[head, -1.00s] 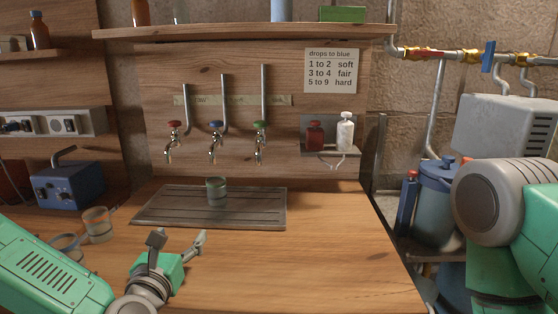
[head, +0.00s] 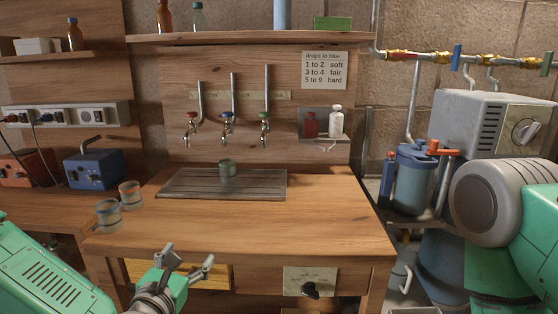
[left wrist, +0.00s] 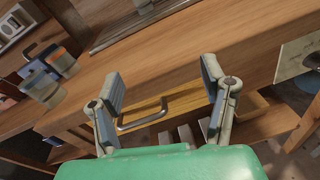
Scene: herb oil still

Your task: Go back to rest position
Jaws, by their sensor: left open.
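My left gripper (head: 188,262) is open and empty, low in front of the bench's front edge in the head view. In the left wrist view its two fingers (left wrist: 160,90) stand apart, with a drawer handle (left wrist: 143,115) seen between them; I cannot tell how far the handle is from the fingers. My green right arm comes in at the right edge of the head view, but its gripper is not in view.
The wooden bench (head: 250,225) carries a slatted tray (head: 250,185) with a cup (head: 228,168) on it. Two more cups stand at its left, one of them a banded cup (head: 108,215). Bench top is mostly clear.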

